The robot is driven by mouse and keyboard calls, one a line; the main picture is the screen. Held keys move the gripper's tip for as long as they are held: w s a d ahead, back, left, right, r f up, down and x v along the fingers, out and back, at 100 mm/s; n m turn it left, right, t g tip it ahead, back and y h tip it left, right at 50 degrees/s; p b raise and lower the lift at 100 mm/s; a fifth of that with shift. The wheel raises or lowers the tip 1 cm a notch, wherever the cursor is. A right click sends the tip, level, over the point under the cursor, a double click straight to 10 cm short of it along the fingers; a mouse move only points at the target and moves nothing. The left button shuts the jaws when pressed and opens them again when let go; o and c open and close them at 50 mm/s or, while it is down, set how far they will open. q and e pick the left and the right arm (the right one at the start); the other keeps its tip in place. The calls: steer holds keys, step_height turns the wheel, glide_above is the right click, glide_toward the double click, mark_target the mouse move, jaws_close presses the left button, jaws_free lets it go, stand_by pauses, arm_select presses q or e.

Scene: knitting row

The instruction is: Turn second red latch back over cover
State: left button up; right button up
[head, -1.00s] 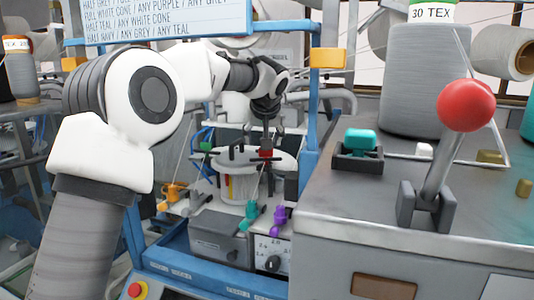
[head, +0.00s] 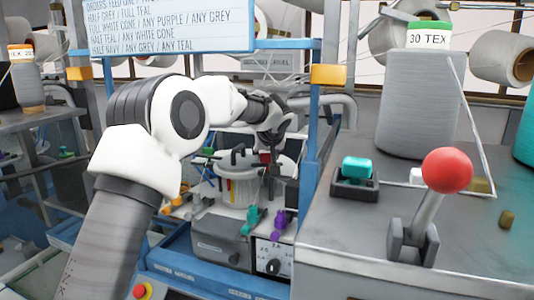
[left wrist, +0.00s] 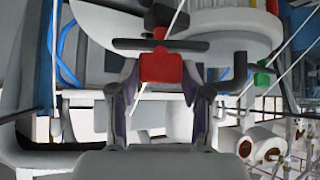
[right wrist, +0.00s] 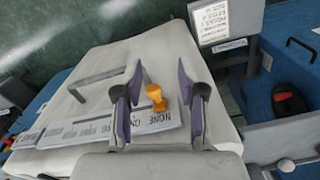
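A red latch (head: 265,158) sits at the right side of the round white cover (head: 236,186) with a black handle, partly hidden by my left gripper. My left gripper (head: 276,158) is beside it. In the left wrist view the red latch (left wrist: 162,69), with a dark crossbar, is just beyond and between the spread fingertips of the left gripper (left wrist: 158,88). No contact is clear. A green latch (head: 208,151) is on the cover's left side. My right gripper (right wrist: 157,88) is open in the right wrist view, with an orange peg (right wrist: 155,97) showing between its fingers.
A blue frame post (head: 311,140) stands right of the cover. Teal (head: 251,220) and purple (head: 279,222) pieces are in front, above a dial box (head: 272,258). A grey cabinet with a red-knobbed lever (head: 447,170) fills the right.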

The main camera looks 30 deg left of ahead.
arm_select(q)
steer(key=c, duration=0.4)
steer(key=shift+f+m+t+h+b, duration=0.1)
steer(key=shift+m+t+h+b, duration=0.25)
steer(key=shift+m, duration=0.25)
steer(key=shift+a+m+h+p, duration=0.1)
steer(key=shift+m+h+p, duration=0.3)
steer(key=shift+m, duration=0.3)
steer(key=shift+m+t+h, duration=0.55)
steer(key=shift+m+h, duration=0.5)
steer(key=shift+m, duration=0.25)
steer(key=o, duration=0.9)
steer(key=shift+c, duration=0.2)
steer(key=shift+o, duration=1.4)
steer(key=shift+w+f, duration=0.1)
steer(key=shift+w, duration=0.05)
